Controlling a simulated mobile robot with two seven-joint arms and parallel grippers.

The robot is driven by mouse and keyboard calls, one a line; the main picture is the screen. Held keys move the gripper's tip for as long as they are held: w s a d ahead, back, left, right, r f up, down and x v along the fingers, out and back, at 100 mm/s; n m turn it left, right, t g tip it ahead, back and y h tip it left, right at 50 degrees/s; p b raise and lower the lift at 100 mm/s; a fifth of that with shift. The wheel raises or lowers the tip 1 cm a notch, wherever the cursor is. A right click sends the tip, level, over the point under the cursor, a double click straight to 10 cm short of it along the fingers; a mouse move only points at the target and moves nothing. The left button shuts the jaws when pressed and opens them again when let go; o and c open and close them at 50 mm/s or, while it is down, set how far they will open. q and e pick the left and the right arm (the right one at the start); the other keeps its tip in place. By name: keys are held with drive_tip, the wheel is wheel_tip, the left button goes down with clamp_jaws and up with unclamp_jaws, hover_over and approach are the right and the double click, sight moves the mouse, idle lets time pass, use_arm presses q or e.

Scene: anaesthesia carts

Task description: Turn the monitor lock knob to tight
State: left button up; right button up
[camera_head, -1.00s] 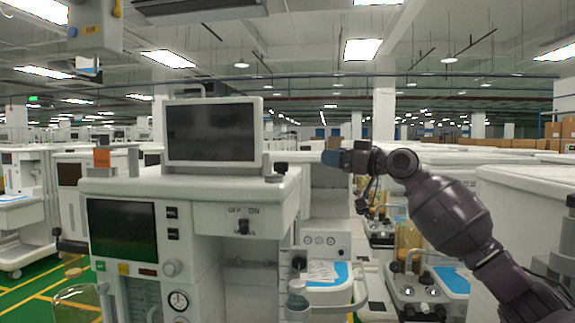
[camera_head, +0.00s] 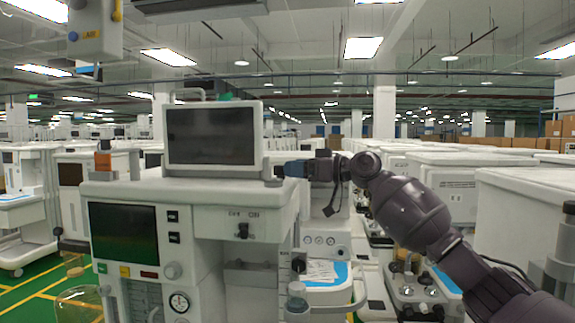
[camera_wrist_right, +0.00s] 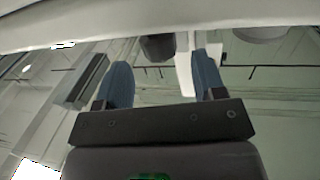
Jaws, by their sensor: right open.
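The monitor (camera_head: 211,136) stands on top of the anaesthesia cart (camera_head: 190,191), its screen dark. The small dark lock knob (camera_head: 279,170) is at the monitor's lower right, partly hidden by my right gripper (camera_head: 287,168). In the right wrist view, a dark round piece that looks like the knob (camera_wrist_right: 157,47) lies just beyond the blue fingertips, between their lines. My right gripper (camera_wrist_right: 160,67) is open and empty. The gap between fingertips and knob looks small, but contact cannot be told. My left gripper is not in view.
A pale bracket (camera_wrist_right: 187,68) lies beside the knob in the right wrist view, near one finger.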

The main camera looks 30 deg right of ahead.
drive_tip(key=shift+x, duration=1)
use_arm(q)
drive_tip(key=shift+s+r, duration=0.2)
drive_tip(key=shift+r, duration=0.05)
use_arm(e)
drive_tip(key=shift+w+a, duration=0.3)
